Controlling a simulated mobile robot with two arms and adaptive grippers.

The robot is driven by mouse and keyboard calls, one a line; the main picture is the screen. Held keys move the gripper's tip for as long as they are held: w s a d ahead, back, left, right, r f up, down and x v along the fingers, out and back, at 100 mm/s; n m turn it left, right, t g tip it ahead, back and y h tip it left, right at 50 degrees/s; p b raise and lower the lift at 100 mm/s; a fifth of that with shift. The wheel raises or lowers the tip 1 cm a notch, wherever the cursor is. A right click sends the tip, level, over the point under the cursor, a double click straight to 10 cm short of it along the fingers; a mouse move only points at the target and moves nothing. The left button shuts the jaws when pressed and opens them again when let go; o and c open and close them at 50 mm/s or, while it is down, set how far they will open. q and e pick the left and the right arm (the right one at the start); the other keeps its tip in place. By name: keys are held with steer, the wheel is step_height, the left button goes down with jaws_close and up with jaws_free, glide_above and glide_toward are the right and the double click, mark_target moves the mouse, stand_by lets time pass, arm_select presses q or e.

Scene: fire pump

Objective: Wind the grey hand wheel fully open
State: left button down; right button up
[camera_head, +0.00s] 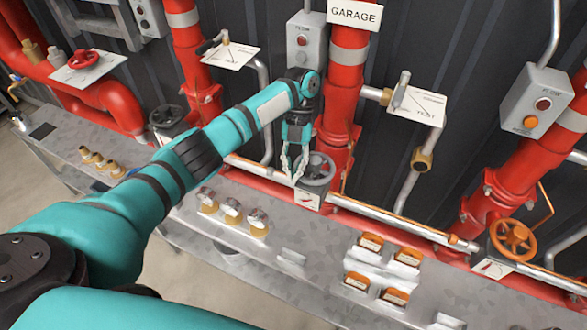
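The grey hand wheel (318,168) sits on the middle red pipe, under the GARAGE sign. A white plate with a red mark (309,199) is just below it. My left gripper (293,177) points down at the wheel's left side, its fingers close to the rim. I cannot tell whether the fingers touch the rim or hold it. A small gap shows between the fingers, but their tips are too small to judge. Another dark grey wheel (168,116) is on the pipe further left. My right gripper is out of view.
A red wheel (83,59) is at the far left and an orange wheel (512,239) at the right. Control boxes (306,43) and a test valve (402,93) stand around the pipes. Gauges (231,211) and labelled boxes (370,243) sit on the metal bench.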

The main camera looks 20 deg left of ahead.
arm_select(q)
steer(key=d+n+h+p, duration=0.1)
steer(key=n+p, duration=0.1)
steer(key=p, duration=0.1)
steer(key=d+n+t+h+p, duration=0.1)
steer(key=d+n+p, duration=0.1)
steer(key=n+p, duration=0.1)
steer(key=s+d+n+t+h+p, duration=0.1)
steer(key=n+p, duration=0.2)
steer(key=shift+d, duration=0.35)
